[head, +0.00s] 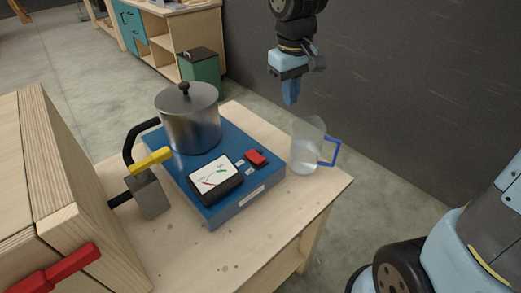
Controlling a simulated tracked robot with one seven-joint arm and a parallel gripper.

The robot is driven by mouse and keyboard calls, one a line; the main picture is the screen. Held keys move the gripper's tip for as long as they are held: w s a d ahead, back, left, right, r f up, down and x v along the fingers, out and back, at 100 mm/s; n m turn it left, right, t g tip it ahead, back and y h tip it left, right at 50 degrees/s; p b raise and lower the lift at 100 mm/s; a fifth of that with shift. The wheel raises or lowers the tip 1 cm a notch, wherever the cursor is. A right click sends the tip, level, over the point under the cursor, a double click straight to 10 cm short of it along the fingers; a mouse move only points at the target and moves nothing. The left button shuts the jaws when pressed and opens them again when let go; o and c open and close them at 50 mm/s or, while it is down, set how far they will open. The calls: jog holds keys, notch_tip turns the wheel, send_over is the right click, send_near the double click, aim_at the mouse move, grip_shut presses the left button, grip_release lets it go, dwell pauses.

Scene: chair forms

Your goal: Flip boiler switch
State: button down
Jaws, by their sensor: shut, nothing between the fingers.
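The boiler is a blue base plate (225,205) on a wooden table, bearing a lidded metal pot (190,118) and a dial gauge (214,176). A small red switch (256,158) sits on the plate right of the gauge; its exact tilt is too small to tell. My gripper (290,100) hangs from above, pointing down, its blue fingers shut and empty. In the picture it is above and right of the switch, over the table's far right side, and apart from everything.
A clear jug (306,147) with a blue handle stands right of the boiler, near the table edge. A grey valve block with a yellow lever (151,160) is at left, beside a wooden box (60,215) with a red handle (62,270). The table front (215,262) is bare.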

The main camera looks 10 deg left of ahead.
jog(key=n+g, duration=0.1)
jog(key=n, duration=0.1)
send_over(260, 159)
notch_tip(260, 159, down, 4)
jog(key=shift+w+a, duration=0.4)
jog(key=shift+w, duration=0.05)
jog(key=shift+f, duration=0.1)
jog(key=f, duration=1.4)
jog(key=shift+s+d, duration=0.2)
jog(key=shift+d, duration=0.05)
jog(key=shift+s+d+f, duration=0.15)
jog(key=shift+s+f, duration=0.05)
jog(key=shift+f, duration=0.05)
